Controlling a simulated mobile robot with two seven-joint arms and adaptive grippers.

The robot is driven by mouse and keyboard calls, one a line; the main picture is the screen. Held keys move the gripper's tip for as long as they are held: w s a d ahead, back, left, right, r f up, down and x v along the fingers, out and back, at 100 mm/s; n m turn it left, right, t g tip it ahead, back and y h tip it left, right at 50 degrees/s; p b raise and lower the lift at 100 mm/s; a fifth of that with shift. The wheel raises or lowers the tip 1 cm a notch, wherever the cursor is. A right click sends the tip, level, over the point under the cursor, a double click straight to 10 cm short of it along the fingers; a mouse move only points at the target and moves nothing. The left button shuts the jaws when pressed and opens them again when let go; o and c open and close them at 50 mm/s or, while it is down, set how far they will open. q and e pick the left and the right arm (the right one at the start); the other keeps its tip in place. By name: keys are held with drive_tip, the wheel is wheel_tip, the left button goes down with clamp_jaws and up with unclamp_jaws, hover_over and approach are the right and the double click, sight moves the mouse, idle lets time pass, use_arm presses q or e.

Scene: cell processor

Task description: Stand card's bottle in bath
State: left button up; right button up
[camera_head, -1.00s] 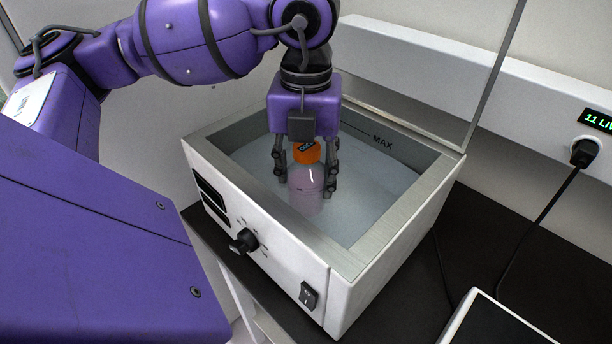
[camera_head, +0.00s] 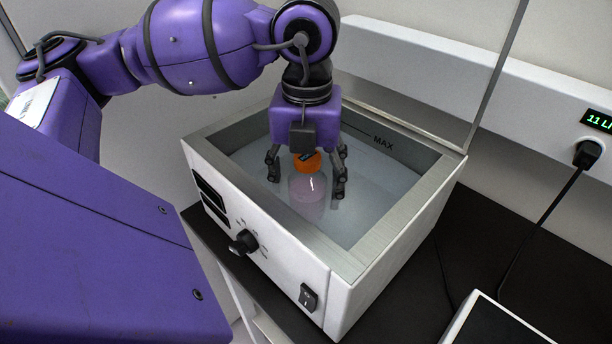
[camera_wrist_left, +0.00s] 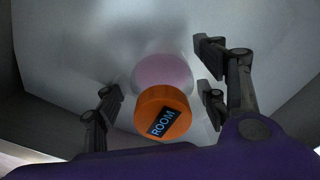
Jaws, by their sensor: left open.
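The bottle (camera_head: 307,186) has a pinkish body and an orange cap (camera_head: 307,162). It stands upright in the water of the bath (camera_head: 352,262), a white box with a metal rim. In the left wrist view the orange cap (camera_wrist_left: 163,112) bears a dark label reading "ROOM", and the pink body (camera_wrist_left: 163,73) shows behind it. My left gripper (camera_head: 308,185) is open around the bottle's upper part, with a gap on each side of the cap. The bottle's base is blurred by the water. My right gripper is not in view. No card is seen.
The bath's front has a black knob (camera_head: 243,242) and a rocker switch (camera_head: 308,297). A thin upright edge (camera_head: 497,75) rises at its back right corner. A plug and cable (camera_head: 587,153) hang at the right. A dark-screened device (camera_head: 500,325) lies at the lower right.

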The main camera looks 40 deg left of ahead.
use_arm(q)
wheel_tip(320, 180, up, 12)
drive_tip(key=shift+r, duration=0.2)
drive_tip(key=shift+c, duration=0.5)
idle(1.0)
